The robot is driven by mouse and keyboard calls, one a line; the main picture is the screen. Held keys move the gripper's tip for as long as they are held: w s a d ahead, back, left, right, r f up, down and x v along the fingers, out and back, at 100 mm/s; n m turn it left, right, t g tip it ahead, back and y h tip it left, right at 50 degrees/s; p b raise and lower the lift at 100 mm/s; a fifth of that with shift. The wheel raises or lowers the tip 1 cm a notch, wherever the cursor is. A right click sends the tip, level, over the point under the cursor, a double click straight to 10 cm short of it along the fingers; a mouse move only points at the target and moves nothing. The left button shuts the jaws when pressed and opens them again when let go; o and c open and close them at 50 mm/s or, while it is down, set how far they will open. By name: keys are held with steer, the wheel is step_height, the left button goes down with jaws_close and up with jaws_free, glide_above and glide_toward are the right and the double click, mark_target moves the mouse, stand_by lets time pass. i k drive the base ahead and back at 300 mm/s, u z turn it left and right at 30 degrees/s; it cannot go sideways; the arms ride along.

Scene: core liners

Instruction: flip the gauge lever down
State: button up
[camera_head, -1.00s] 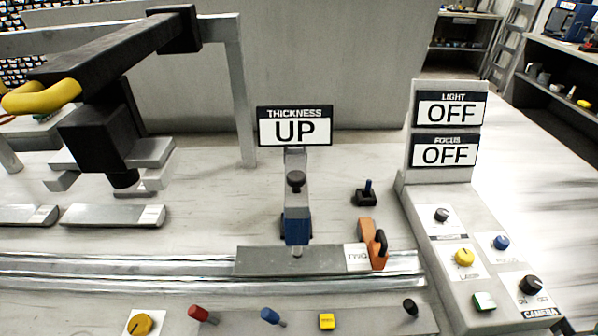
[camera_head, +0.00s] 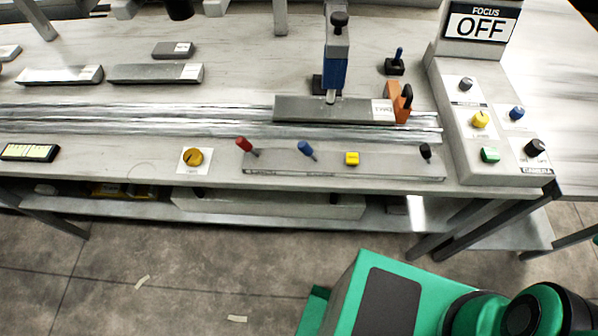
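A small lever with a blue handle on a black base (camera_head: 396,65) stands on the table right of the thickness gauge; I take it for the gauge lever. Its handle points up. The gauge (camera_head: 335,60) is a grey post with a black knob and a blue lower body. Its thin tip reaches down to the grey core liner (camera_head: 310,108) on the rail; I cannot tell whether they touch. The gauge's sign is out of view now. My gripper is not in view; only green and black parts of my own body show at the lower right.
An orange clamp (camera_head: 394,100) sits at the liner's right end. A front strip (camera_head: 265,169) carries red, blue and black levers and a yellow button. A control box (camera_head: 450,110) with knobs stands at right. Other liners (camera_head: 150,74) lie at left. Open floor (camera_head: 200,270) is in front.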

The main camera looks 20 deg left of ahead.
mark_target(303, 146)
steer(key=u, duration=0.15)
steer(key=k, duration=0.1)
steer(key=u, duration=1.3)
steer(key=i, duration=0.4)
steer(key=z, duration=0.3)
steer(key=k, duration=0.5)
steer(key=u, duration=0.1)
